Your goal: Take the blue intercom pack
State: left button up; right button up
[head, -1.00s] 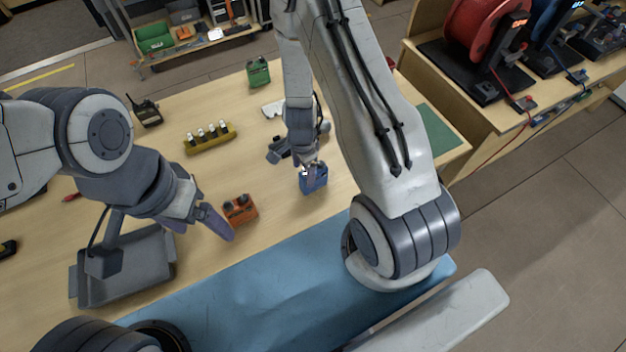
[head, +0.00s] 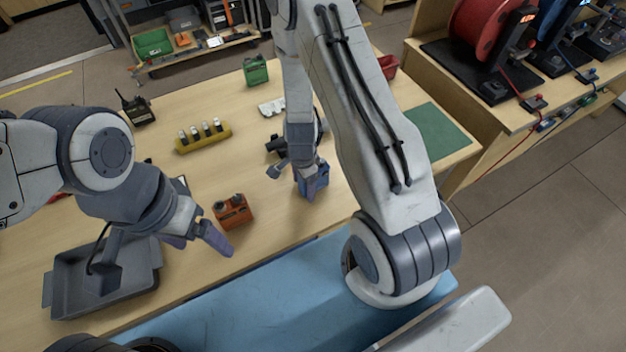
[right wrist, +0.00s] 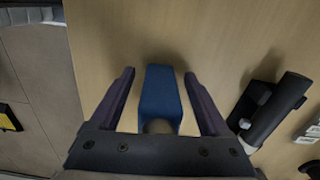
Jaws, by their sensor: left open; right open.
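The blue intercom pack (head: 318,182) stands on the wooden table, right of the orange pack. In the right wrist view the blue pack (right wrist: 160,95) lies between the two fingers of my right gripper (right wrist: 160,88), with a gap at each side. In the head view my right gripper (head: 308,185) is down at the pack and partly covers it. It is open. My left gripper (head: 205,243) is open and empty, beside the orange pack (head: 233,211) and near the grey tray.
A grey tray (head: 60,298) sits at the table's front left. A yellow holder (head: 205,140) with white cylinders, a green pack (head: 255,71) and a black radio (head: 137,110) stand further back. A dark cylindrical device (right wrist: 270,110) lies close beside my right gripper.

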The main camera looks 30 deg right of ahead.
grip_shut()
jog(key=shift+r, duration=0.2)
